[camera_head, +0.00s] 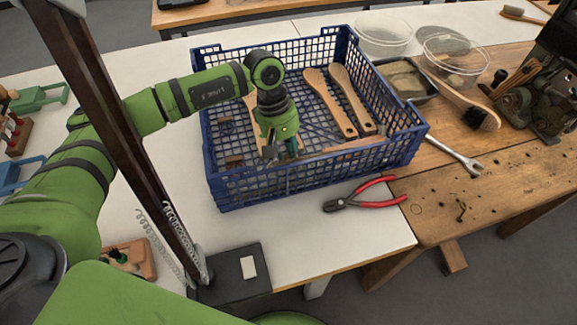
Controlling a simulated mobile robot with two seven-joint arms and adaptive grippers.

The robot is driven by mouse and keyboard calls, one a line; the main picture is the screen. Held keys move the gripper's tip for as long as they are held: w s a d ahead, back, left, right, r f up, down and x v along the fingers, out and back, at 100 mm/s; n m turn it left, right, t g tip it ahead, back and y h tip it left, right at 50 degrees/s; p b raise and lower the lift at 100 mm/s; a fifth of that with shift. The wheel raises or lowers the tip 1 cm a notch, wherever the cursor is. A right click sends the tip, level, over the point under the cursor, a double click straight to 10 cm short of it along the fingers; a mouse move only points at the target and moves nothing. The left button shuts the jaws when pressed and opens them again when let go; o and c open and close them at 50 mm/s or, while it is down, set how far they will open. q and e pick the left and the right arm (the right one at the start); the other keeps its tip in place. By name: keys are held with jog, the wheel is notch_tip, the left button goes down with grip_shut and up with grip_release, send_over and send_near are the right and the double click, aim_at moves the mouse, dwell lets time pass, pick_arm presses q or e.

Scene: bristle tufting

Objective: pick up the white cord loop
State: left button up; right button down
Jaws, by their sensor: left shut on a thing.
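My left arm reaches in over the blue mesh crate (318,180). My left gripper (282,152) points down inside the crate, in its left front part. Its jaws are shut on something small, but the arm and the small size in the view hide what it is. I cannot make out the white cord loop for certain. A pale wooden piece (264,139) lies close beside the gripper, partly covered by it. My right gripper is not in view.
Two wooden brush bodies (329,101) lie in the crate's right part. Red-handled pliers (367,196) lie in front of the crate. A wrench (455,156), a long-handled brush (481,118) and clear bowls (456,55) are to the right.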

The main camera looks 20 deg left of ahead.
aim_at(289, 159)
pick_arm(q)
notch_tip(289, 159, up, 12)
jog(key=b, duration=0.2)
jog(key=shift+r, duration=0.1)
dwell(0.8)
